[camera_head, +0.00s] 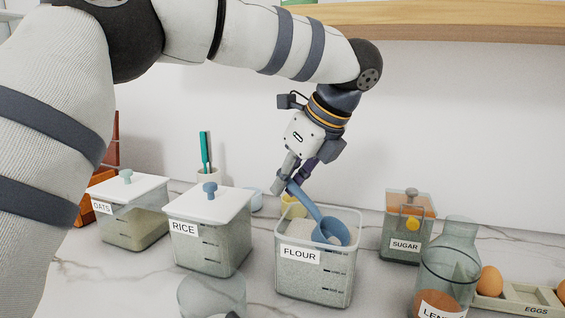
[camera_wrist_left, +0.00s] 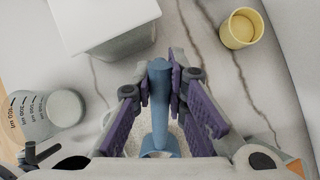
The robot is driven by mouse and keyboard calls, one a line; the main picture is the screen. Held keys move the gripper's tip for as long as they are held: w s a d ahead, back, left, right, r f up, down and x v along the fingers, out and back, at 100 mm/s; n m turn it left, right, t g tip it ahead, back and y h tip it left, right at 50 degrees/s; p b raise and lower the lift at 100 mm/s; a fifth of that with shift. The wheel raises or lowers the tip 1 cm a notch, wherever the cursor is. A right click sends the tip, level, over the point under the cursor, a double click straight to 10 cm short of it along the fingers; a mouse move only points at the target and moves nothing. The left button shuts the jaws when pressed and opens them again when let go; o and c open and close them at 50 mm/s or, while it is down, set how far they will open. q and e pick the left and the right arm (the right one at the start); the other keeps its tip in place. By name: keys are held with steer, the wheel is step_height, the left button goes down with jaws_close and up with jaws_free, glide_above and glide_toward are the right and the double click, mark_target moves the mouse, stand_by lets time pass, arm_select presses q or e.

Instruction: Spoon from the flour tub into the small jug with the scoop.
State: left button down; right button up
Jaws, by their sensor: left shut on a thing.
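The flour tub (camera_head: 315,272) is a clear open box labelled FLOUR, with pale flour inside. My left gripper (camera_head: 287,183) is above its back left side, shut on the handle of the blue scoop (camera_head: 328,228). The scoop slants down to the right, its bowl inside the tub's opening at about flour level. A little white shows at the bowl; how full it is I cannot tell. In the left wrist view the scoop handle (camera_wrist_left: 159,100) stands between the fingers. The small jug (camera_head: 212,294) is clear, in front of the rice tub; its scale shows in the wrist view (camera_wrist_left: 32,118).
The lidded rice tub (camera_head: 208,240) and oats tub (camera_head: 130,222) stand left of the flour. A yellow cup (camera_wrist_left: 240,28) is behind it. Right are the sugar tub (camera_head: 404,236), a glass lentil jar (camera_head: 447,270) and an egg tray (camera_head: 520,301). A wooden shelf (camera_head: 430,22) hangs above.

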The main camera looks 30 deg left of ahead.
mark_target(292, 192)
arm_select(q)
steer(key=f, duration=0.3)
steer(key=shift+d, duration=0.3)
step_height(292, 192, up, 6)
steer(key=shift+a+r, duration=0.1)
steer(key=shift+a, duration=0.05)
steer(key=a+h, duration=0.1)
steer(key=a, duration=0.1)
steer(key=r+h, duration=0.1)
steer(key=shift+w+a+h, duration=0.25)
steer(key=shift+a+h, duration=0.05)
steer(key=shift+a, duration=0.1)
steer(key=shift+a+r+h, duration=0.35)
steer(key=shift+a+h, duration=0.3)
steer(key=shift+h, duration=0.15)
